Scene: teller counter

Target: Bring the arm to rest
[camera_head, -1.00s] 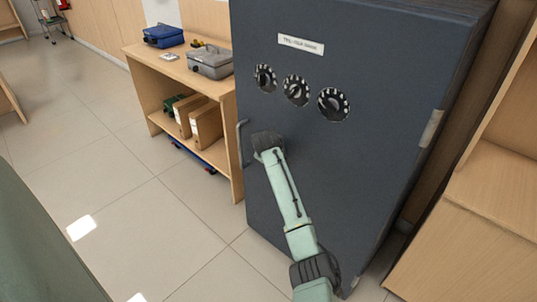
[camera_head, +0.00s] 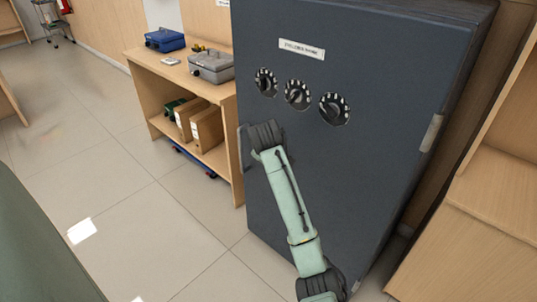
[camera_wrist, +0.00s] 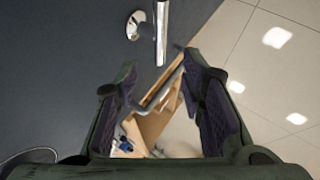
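My arm reaches up in front of the dark blue-grey safe (camera_head: 375,165) in the head view. Its dark wrist end is beside the safe's metal handle (camera_head: 243,147), near the left edge of the door. My gripper itself is hidden there. In the wrist view my gripper (camera_wrist: 160,75) is open, its two dark fingers apart with nothing held between them. The chrome safe handle (camera_wrist: 162,28) shows ahead of the fingertips, close to the gap between them. I cannot tell whether they touch it.
A wooden shelf unit (camera_head: 146,91) stands left of the safe, carrying a blue cash box (camera_head: 165,40) and a grey cash box (camera_head: 211,67), with binders (camera_head: 207,129) below. Three dials (camera_head: 298,94) are on the safe. Wooden furniture (camera_head: 480,225) stands right. Tiled floor (camera_head: 110,190) is open at left.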

